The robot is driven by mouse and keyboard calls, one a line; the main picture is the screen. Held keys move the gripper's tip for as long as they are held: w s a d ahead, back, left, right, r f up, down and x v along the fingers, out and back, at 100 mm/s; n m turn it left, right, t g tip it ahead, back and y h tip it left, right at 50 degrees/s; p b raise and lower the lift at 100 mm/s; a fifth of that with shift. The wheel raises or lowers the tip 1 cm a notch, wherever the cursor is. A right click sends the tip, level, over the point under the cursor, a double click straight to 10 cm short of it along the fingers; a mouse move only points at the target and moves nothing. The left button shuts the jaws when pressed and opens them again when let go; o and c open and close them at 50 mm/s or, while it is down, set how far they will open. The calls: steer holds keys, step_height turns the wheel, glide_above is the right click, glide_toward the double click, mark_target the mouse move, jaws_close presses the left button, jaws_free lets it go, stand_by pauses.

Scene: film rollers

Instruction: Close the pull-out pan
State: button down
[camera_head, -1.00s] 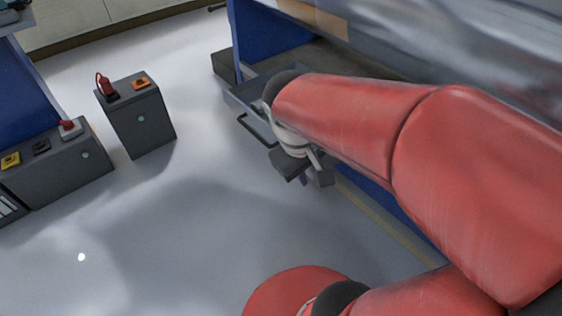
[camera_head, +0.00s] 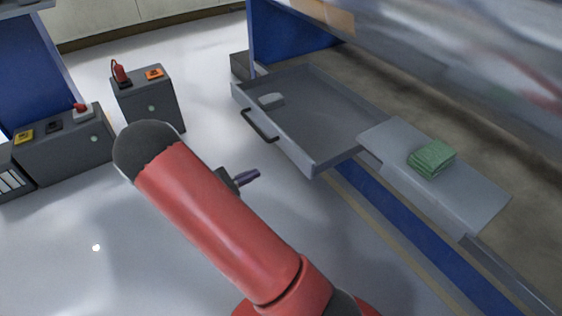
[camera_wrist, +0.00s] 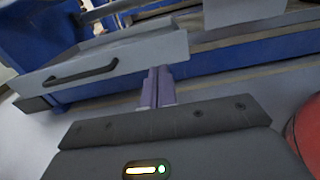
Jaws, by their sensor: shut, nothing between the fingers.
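The pull-out pan (camera_head: 309,161) is a grey shallow tray under the machine, drawn out to the left with a dark bar handle (camera_head: 260,126) on its front. A small light block (camera_head: 271,100) lies inside it. The pan also shows in the wrist view (camera_wrist: 150,56), with its handle (camera_wrist: 82,73) at left. My gripper (camera_head: 248,177) is in front of the pan, below and apart from the handle in the head view. In the wrist view its purple fingers (camera_wrist: 158,88) are together and empty, near the pan's front face, right of the handle. I cannot tell whether they touch it.
A grey shelf (camera_head: 440,190) with a folded green cloth (camera_head: 432,158) lies right of the pan. A blue machine frame (camera_head: 400,220) runs below it. Dark cabinets (camera_head: 150,108) with small items stand at left. The floor between is clear.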

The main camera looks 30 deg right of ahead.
mark_target(302, 151)
steer(key=d, duration=0.4)
steer(key=d+b, duration=0.1)
steer(key=d, duration=0.9)
steer(key=shift+w+f, duration=0.15)
steer(key=shift+w, duration=0.15)
steer(key=d, duration=1.4)
steer(key=d+b, duration=0.1)
steer(key=d, duration=0.6)
steer(key=shift+w, duration=0.35)
steer(key=shift+w+d, duration=0.1)
steer(key=shift+d, duration=0.15)
steer(key=shift+d+r, duration=0.1)
steer(key=shift+r, duration=0.1)
steer(key=shift+a, duration=0.3)
steer(key=a, duration=0.4)
steer(key=a+p, duration=0.1)
steer(key=a, duration=0.9)
steer(key=shift+s+f+p, duration=0.2)
steer(key=shift+s+p, duration=0.1)
steer(key=shift+p, duration=0.05)
